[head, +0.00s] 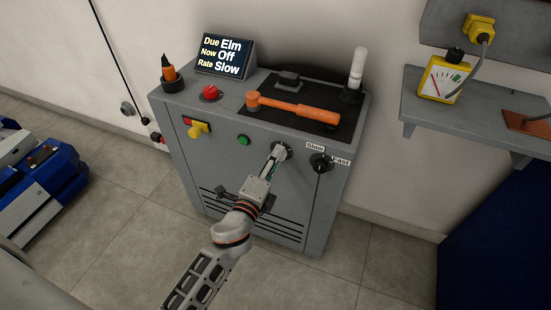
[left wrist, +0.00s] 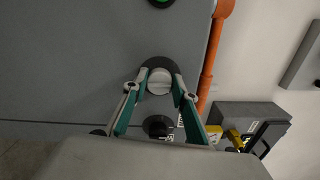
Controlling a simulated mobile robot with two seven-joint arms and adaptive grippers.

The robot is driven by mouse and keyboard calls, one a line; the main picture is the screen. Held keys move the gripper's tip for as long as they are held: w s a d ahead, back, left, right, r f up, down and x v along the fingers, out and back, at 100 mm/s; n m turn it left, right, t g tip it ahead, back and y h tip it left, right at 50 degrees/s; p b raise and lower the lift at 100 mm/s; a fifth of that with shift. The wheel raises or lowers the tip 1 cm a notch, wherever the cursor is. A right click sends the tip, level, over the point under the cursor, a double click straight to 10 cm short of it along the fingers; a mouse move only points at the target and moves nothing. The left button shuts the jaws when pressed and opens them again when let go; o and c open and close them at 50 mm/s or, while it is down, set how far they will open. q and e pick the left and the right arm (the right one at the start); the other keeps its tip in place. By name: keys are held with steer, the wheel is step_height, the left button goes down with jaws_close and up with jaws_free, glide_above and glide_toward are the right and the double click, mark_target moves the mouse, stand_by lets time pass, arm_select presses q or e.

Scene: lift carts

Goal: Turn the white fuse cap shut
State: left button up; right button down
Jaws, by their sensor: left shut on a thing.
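The white fuse cap (left wrist: 159,81) is a round cap with a raised bar across it, set in a dark round mount on the front of the grey cabinet (head: 240,165). My left gripper (left wrist: 158,84) is at the cap, with one fingertip on each side, shut on it. In the head view my left gripper (head: 277,155) reaches the cabinet front and hides most of the cap. I cannot tell from the bar how far the cap is turned. My right gripper is in neither view.
A black selector knob (head: 320,163) marked Slow and Fast is right of the cap. A green button (head: 243,140) and a yellow-and-red switch (head: 197,128) are to the left. An orange hammer (head: 293,107) lies on top, near a red button (head: 210,92) and a display (head: 224,56).

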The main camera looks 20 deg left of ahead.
arm_select(q)
steer(key=o, duration=1.1)
steer(key=shift+s, duration=0.1)
steer(key=s, duration=1.2)
steer(key=shift+a, duration=0.2)
